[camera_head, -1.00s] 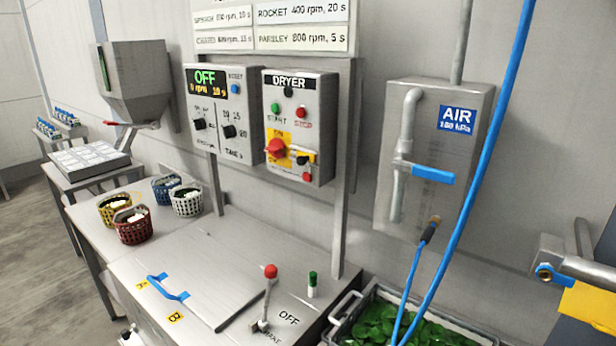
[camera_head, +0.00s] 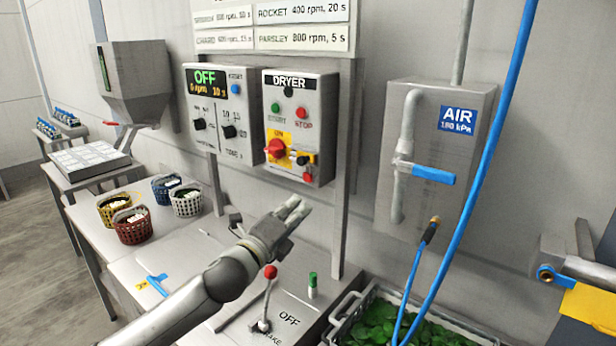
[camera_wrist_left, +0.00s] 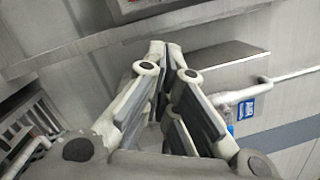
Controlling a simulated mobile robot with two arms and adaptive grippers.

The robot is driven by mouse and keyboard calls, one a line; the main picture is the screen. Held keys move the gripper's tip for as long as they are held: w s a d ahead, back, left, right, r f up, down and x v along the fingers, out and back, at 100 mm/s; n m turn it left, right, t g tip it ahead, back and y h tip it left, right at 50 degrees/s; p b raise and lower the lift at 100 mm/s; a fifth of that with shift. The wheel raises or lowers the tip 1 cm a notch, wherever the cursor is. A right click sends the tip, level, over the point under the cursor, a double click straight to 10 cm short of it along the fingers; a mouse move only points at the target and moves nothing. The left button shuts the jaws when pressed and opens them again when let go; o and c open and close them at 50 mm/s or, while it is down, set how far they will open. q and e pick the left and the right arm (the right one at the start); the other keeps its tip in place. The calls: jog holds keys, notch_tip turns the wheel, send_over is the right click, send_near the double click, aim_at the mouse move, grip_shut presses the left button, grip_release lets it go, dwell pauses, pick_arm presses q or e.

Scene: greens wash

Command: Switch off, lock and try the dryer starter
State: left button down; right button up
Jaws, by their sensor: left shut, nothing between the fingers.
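The dryer starter is a grey box labelled DRYER (camera_head: 300,125) on the wall panel in the head view. It has a green START button (camera_head: 275,107), a red STOP button (camera_head: 301,113) and a red rotary switch (camera_head: 277,150) on a yellow plate. A black and brass-coloured part (camera_head: 302,158) sits right of the switch, with a small red item (camera_head: 308,177) below it. My left gripper (camera_head: 297,208) is below the starter, apart from it, shut and empty. Its closed fingers also show in the left wrist view (camera_wrist_left: 172,60). My right gripper is out of view.
A speed control box (camera_head: 215,110) reading OFF hangs left of the starter. Baskets (camera_head: 133,225) sit left. An air box (camera_head: 435,160) and blue hose (camera_head: 480,160) are right.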

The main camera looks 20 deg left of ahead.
pick_arm(q)
jog(key=w+a+r+p, duration=0.1)
jog(key=w+r+p, duration=0.2)
jog(key=w, duration=0.8)
jog(key=shift+p, duration=1.15)
jog(key=shift+w+d+f, duration=0.1)
